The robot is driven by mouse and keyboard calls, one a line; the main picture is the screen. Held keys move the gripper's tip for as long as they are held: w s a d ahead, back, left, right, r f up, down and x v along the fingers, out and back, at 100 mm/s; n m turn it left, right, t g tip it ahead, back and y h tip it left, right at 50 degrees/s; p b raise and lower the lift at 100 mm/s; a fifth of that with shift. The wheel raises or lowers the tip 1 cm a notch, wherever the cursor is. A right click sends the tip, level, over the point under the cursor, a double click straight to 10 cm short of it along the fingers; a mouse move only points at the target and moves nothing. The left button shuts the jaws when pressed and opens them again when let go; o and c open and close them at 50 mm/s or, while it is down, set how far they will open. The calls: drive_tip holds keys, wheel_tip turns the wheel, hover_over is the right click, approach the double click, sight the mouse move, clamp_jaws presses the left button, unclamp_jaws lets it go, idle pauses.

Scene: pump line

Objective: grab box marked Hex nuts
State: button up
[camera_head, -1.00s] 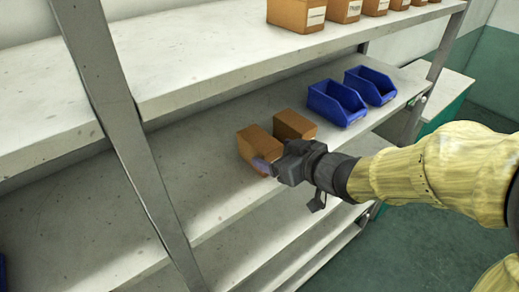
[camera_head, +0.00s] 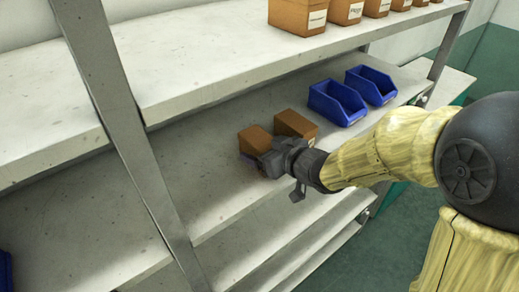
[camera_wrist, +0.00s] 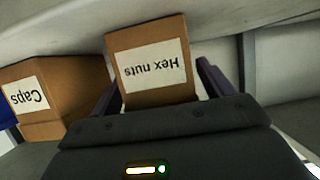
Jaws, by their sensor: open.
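The box marked Hex nuts (camera_wrist: 152,62) is brown with a white label, which reads upside down in the wrist view. In the head view it is the left one of two brown boxes (camera_head: 255,138) on the middle shelf, its front partly hidden by my gripper (camera_head: 258,162). My gripper is open at the front of this box. In the wrist view, its two fingers (camera_wrist: 158,86) show on either side of the box. A visible gap separates the right finger from the box; contact at the left finger is unclear.
A brown box marked Caps (camera_wrist: 45,98) stands close beside it, on the right in the head view (camera_head: 296,124). Two blue bins (camera_head: 338,103) stand farther right. More brown boxes (camera_head: 298,14) line the upper shelf (camera_head: 215,55). A grey post (camera_head: 125,130) rises at left.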

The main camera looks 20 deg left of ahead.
drive_tip(key=shift+w+d, duration=0.1)
drive_tip(key=shift+c, duration=1.1)
drive_tip(key=shift+s, duration=0.25)
drive_tip(key=c, duration=0.7)
drive_tip(key=shift+c, duration=1.3)
drive_tip(key=shift+r, duration=0.15)
wheel_tip(320, 180, up, 10)
drive_tip(key=shift+w+f+p, duration=0.1)
drive_tip(key=shift+p, duration=0.8)
